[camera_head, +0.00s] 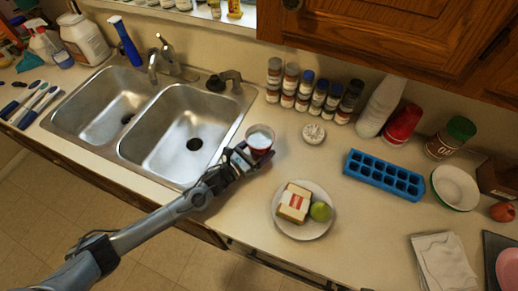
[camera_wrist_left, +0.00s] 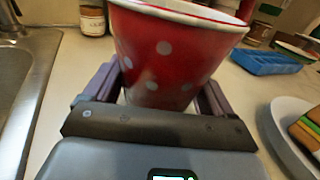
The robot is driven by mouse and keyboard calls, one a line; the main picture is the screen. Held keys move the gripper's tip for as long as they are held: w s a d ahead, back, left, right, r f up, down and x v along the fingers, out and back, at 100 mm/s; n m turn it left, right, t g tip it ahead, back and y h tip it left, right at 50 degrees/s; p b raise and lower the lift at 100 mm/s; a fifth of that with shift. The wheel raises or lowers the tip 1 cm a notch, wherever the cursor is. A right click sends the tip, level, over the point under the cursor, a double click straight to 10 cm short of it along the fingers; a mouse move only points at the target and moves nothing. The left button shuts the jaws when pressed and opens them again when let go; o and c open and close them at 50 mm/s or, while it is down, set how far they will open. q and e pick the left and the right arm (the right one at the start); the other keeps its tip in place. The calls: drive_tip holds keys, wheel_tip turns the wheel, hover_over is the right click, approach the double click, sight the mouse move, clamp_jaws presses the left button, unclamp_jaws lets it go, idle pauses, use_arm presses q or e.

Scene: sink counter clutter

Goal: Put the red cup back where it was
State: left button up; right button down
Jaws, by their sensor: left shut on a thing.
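A red cup with pale dots (camera_wrist_left: 170,62) is upright between the two fingers of my left gripper (camera_wrist_left: 158,92) in the left wrist view. In the head view the same red cup (camera_head: 260,145) is seen from above, with a white interior, just right of the sink. My left gripper (camera_head: 243,156) reaches it from the lower left and is shut on it. The cup's base is hidden, so I cannot tell whether it touches the counter. My right gripper is not in view.
The double sink (camera_head: 185,125) lies left of the cup. A plate (camera_head: 318,231) with a sandwich and green fruit is at lower right.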

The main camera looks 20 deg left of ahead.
use_arm(q)
drive_tip(key=shift+f, duration=0.15)
drive_tip(key=o, duration=0.8)
drive_tip(key=shift+r, duration=0.35)
drive_tip(key=p+v, duration=0.5)
drive_tip(key=v, duration=0.5)
drive_tip(key=shift+s+a, duration=0.1)
drive_tip(key=shift+s, duration=0.05)
drive_tip(key=shift+v, duration=0.8)
drive_tip(key=shift+p, duration=0.3)
